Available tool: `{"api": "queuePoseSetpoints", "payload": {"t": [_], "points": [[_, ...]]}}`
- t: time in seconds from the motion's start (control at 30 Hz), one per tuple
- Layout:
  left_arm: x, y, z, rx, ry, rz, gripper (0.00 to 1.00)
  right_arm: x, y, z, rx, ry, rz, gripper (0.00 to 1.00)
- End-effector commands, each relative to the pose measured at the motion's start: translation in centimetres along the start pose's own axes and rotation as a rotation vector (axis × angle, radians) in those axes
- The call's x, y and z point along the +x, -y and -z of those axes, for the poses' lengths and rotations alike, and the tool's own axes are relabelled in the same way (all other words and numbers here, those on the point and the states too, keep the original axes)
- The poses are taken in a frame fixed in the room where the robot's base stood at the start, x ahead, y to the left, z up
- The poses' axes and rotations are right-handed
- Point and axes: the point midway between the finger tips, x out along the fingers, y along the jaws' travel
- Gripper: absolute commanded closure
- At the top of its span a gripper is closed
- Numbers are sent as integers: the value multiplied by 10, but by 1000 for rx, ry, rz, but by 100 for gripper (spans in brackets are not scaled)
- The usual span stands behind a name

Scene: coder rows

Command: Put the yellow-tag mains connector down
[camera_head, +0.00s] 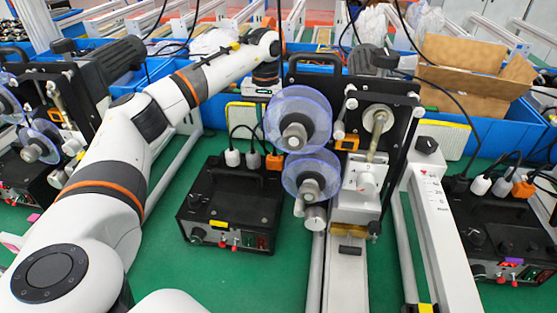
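A black control box with a yellow tag (219,224) stands on the green surface left of centre. A white connector (232,157), a grey connector (253,160) and an orange connector (273,162) stand upright in a row at its back edge, with dark cables rising from them. I cannot tell which is the mains connector. My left arm reaches in from the left, and its wrist end points down behind this box, further back. The fingers of my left gripper (262,90) cannot be made out, nor anything between them. My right gripper is not in view.
A coder machine with two clear blue reels (298,118) stands right of the box. Another control box with a purple tag (511,261) is at the right. Blue bins (460,104) and an open cardboard box (478,78) line the back. White rails run forward.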

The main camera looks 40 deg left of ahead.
Motion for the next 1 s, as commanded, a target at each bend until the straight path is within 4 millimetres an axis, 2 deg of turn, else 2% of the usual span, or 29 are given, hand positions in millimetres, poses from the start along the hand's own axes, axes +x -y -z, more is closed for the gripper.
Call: {"api": "queuePoseSetpoints", "payload": {"t": [0.07,0.3,0.57,0.73,1.0], "points": [[6,-2,-1,22,-2,-1,100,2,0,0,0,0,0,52],[48,-3,-1,32,-4,-1,100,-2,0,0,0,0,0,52],[71,-2,-1,31,-2,0,100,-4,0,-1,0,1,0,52],[96,-2,-1,31,-4,-1,100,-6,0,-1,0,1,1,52],[101,-2,-1,31,0,1,100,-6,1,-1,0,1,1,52]]}}
